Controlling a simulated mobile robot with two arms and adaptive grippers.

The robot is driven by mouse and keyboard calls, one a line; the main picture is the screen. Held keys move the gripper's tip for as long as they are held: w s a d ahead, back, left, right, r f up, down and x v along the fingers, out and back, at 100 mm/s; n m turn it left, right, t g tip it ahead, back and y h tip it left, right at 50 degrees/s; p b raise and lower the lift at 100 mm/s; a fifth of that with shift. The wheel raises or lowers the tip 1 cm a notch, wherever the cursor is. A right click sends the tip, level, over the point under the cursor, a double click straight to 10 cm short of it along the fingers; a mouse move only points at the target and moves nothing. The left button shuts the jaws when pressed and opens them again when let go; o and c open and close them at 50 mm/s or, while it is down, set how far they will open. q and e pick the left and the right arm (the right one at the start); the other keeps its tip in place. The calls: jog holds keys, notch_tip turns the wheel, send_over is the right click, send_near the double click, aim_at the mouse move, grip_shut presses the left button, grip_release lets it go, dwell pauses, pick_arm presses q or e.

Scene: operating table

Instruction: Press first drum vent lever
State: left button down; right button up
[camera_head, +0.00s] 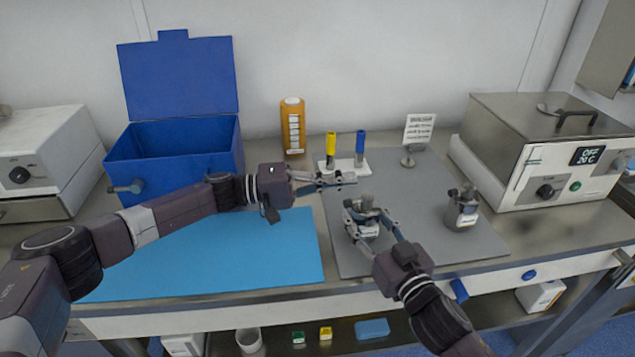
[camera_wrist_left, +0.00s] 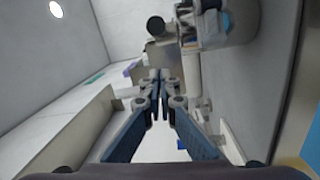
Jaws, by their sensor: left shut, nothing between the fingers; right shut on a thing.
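A small metal drum (camera_head: 368,228) with a pale label stands on the grey mat (camera_head: 400,183). My right gripper (camera_head: 366,220) is shut on it from the front right, and the fingers hide part of its sides. My left gripper (camera_head: 345,179) is shut and empty, just behind and above this drum. Its closed fingertips (camera_wrist_left: 160,78) also show in the left wrist view. I cannot make out the vent lever clearly. A second metal drum (camera_head: 461,209) stands upright at the right of the mat, apart from both grippers.
A white stand (camera_head: 345,168) with a yellow tube (camera_head: 331,146) and a blue tube (camera_head: 360,145) is close behind my left gripper. A small sign (camera_head: 418,129), an orange bottle (camera_head: 293,126), an open blue box (camera_head: 180,160) and a metal-lidded unit (camera_head: 540,150) surround the mat. The blue mat (camera_head: 240,250) is clear.

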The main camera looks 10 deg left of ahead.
aim_at(357, 203)
pick_arm(q)
jog(key=s, duration=0.4)
jog(key=shift+a+f, duration=0.1)
jog(key=shift+f, duration=0.2)
jog(key=shift+r+n+t+y, duration=0.1)
jog(key=shift+n+t+y, duration=0.2)
jog(key=shift+n+t, duration=0.6)
jog(key=shift+s+n+t+y, duration=0.2)
jog(key=shift+n+t+y, duration=0.1)
jog(key=shift+t, duration=0.7)
jog(key=shift+s+y, duration=0.15)
jog(key=shift+y, duration=0.15)
